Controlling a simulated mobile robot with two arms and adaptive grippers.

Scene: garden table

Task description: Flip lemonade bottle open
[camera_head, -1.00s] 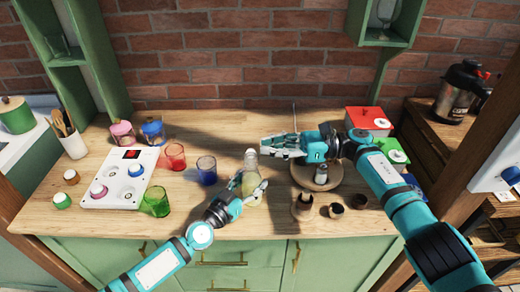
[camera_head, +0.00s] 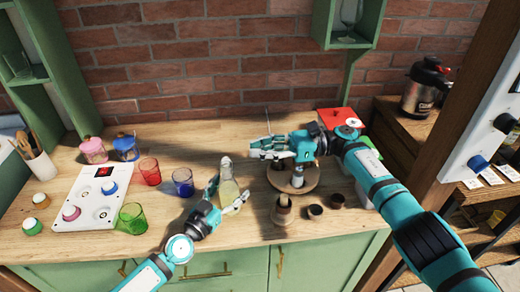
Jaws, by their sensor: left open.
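The lemonade bottle (camera_head: 228,189), clear with pale yellow liquid, stands upright on the wooden counter. Its narrow neck shows above my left gripper; whether its top is open is too small to tell. My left gripper (camera_head: 226,195) is open, with one finger on each side of the bottle's body. Whether the fingers touch the glass is unclear. My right gripper (camera_head: 262,148) is to the right of the bottle and farther back, over the left part of a round wooden stand (camera_head: 309,185). Its fingers point left, and their gap is not clear.
Blue (camera_head: 183,182), red (camera_head: 150,172) and green (camera_head: 132,218) glasses stand left of the bottle, near a white panel (camera_head: 115,186) with knobs. Small dark cups (camera_head: 315,211) stand to the right. A red box (camera_head: 340,121) is behind my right arm. The counter behind the bottle is clear.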

